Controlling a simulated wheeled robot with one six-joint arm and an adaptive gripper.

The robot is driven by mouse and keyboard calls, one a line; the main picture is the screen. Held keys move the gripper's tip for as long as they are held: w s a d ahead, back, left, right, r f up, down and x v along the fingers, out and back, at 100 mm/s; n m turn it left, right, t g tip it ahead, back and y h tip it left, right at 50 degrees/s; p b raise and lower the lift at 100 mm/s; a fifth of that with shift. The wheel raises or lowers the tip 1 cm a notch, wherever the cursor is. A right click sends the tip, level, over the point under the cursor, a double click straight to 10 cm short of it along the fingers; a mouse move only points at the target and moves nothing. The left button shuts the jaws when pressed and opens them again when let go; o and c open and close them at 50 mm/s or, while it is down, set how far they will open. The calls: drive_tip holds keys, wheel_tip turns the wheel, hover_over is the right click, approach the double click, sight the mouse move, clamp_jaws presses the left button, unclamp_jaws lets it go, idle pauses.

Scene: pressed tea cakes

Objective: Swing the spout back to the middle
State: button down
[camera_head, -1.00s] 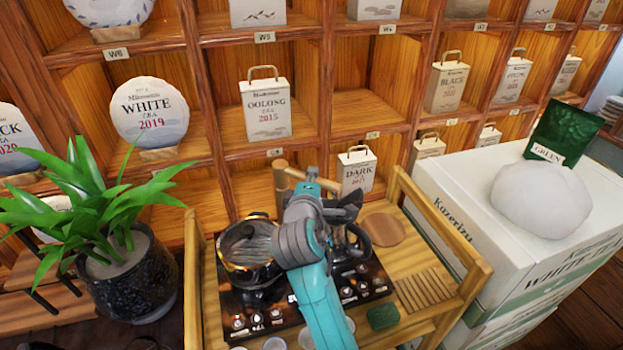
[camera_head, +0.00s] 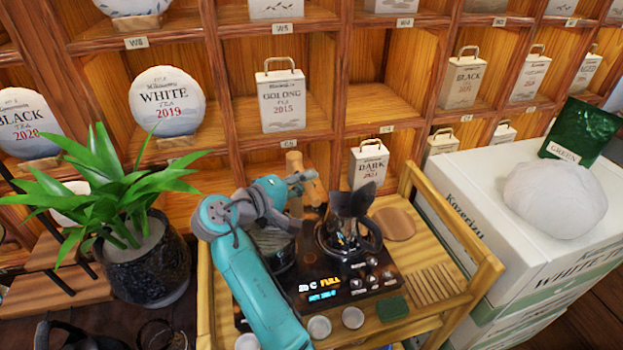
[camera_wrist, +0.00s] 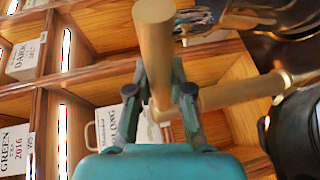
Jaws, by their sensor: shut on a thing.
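The spout (camera_head: 314,192) is a tan round tube at the back of the black tea stove (camera_head: 345,287), by an upright tan post (camera_head: 293,162). In the wrist view the spout (camera_wrist: 240,94) runs sideways past a thick upright tan cylinder (camera_wrist: 154,45). The glass kettle (camera_head: 342,232) stands on the stove's right side. A dark pot (camera_head: 272,245) on the left is partly hidden by my arm, and the gripper hides part of the spout.
The wooden cart's raised rails (camera_head: 455,228) surround the stove. Shelves with tea tins, such as the Oolong tin (camera_head: 282,98), stand close behind. A potted plant (camera_head: 148,262) is at left and white boxes (camera_head: 500,205) at right.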

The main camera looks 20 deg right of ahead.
drive_tip(key=shift+a+m+g+h, duration=0.3)
drive_tip(key=shift+m+g, duration=0.1)
drive_tip(key=shift+g, duration=0.1)
drive_tip(key=c, duration=1)
unclamp_jaws()
drive_tip(key=shift+c, duration=0.2)
drive_tip(key=shift+a, duration=0.15)
drive_tip(key=v, duration=1.1)
drive_tip(key=shift+s+a, duration=0.2)
drive_tip(key=shift+a, duration=0.15)
drive_tip(key=shift+r, duration=0.1)
